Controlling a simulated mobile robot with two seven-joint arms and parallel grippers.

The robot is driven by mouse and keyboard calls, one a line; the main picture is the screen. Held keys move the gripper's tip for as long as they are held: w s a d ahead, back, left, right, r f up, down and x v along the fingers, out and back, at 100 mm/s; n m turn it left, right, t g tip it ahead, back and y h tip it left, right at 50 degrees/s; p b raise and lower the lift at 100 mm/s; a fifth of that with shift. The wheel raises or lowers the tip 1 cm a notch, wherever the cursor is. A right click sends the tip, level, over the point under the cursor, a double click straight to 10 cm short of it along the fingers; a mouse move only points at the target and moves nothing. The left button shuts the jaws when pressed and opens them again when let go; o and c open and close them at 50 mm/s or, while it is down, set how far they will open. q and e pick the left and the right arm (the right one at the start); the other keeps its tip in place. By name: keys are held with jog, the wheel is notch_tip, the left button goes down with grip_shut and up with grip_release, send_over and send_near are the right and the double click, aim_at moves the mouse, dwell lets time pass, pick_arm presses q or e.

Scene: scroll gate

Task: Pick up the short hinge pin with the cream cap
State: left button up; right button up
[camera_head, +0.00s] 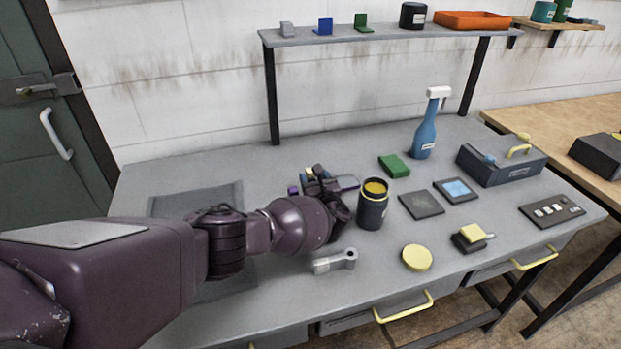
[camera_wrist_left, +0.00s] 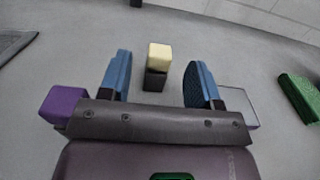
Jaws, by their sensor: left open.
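The short hinge pin (camera_wrist_left: 155,80) stands upright on the table in the left wrist view, a dark block-like body with a square cream cap (camera_wrist_left: 159,56) on top. My left gripper (camera_wrist_left: 162,62) is open, with one blue finger on each side of the pin. Gaps show between the pin and both fingers, so nothing is held. In the head view my left gripper (camera_head: 318,175) is over the middle of the table and hides most of the pin; a bit of the cream cap (camera_head: 309,173) shows. My right gripper is not in view.
A purple block (camera_wrist_left: 63,102) and a pale grey slab (camera_wrist_left: 240,106) flank the gripper. A dark yellow-topped canister (camera_head: 372,208) stands close to its right. A grey metal part (camera_head: 335,261) lies in front. A green block (camera_head: 394,166) and blue spray bottle (camera_head: 425,130) stand farther right.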

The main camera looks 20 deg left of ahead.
aim_at(311, 174)
pick_arm(q)
jog(key=b+x, duration=0.1)
jog(key=x, duration=0.2)
jog(key=b+x, duration=0.1)
jog(key=shift+w+a+f+b, duration=0.2)
jog(key=shift+w+f+b, duration=0.05)
jog(key=shift+w+b, duration=0.1)
jog(key=shift+w+a+r, duration=0.1)
jog(key=shift+w+a, duration=0.2)
jog(key=shift+w, duration=0.1)
jog(key=shift+w+r, duration=0.1)
jog(key=shift+r, duration=0.05)
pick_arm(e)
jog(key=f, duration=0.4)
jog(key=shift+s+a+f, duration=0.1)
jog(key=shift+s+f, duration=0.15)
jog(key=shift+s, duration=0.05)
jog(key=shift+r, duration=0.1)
pick_arm(q)
jog(key=c, duration=1)
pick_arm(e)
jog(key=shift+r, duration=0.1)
